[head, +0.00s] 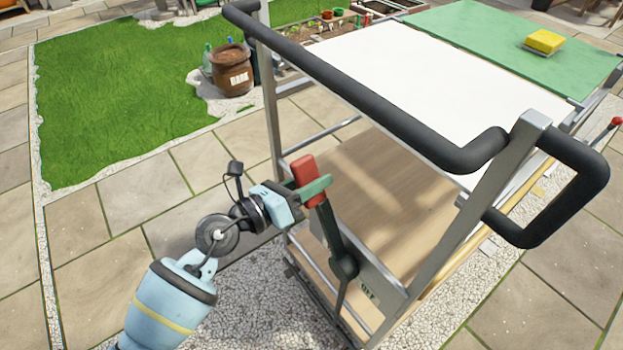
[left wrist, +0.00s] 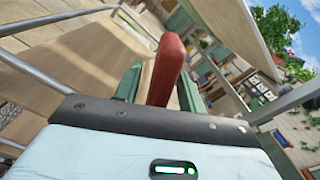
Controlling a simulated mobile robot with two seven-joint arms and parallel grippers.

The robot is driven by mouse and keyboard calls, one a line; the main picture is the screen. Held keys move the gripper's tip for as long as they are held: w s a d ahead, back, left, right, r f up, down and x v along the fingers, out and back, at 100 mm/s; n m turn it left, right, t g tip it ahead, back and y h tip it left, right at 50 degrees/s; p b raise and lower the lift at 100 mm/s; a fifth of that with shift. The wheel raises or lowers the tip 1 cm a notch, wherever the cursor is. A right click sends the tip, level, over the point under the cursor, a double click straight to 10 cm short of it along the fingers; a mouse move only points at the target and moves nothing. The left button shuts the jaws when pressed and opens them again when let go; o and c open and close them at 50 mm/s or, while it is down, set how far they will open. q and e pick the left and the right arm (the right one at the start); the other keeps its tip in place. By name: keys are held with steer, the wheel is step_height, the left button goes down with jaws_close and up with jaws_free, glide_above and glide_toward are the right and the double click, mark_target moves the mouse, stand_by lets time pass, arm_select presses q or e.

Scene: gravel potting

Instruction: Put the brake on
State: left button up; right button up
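The cart's brake lever has a red handle (head: 305,170) on a dark arm (head: 333,232). The arm runs down to a pivot on the cart's near side, beside a plate lettered "OFF" (head: 368,291). My left gripper (head: 315,189) is at the red handle, with green fingers on both sides of it, and appears shut on it. In the left wrist view, the red handle (left wrist: 168,68) stands up between the two green fingers; exact contact is hard to see. The lever leans up toward the left in the head view. My right gripper is not in view.
The cart's thick black push bar (head: 370,100) passes above and beyond the lever, joined to grey metal posts. A wooden lower shelf (head: 385,190) and a white top (head: 430,75) lie behind. Open paving lies left.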

arm_select(q)
steer(key=shift+w+d, duration=0.1)
steer(key=shift+d, duration=0.05)
steer(key=shift+c, duration=0.3)
jaws_close()
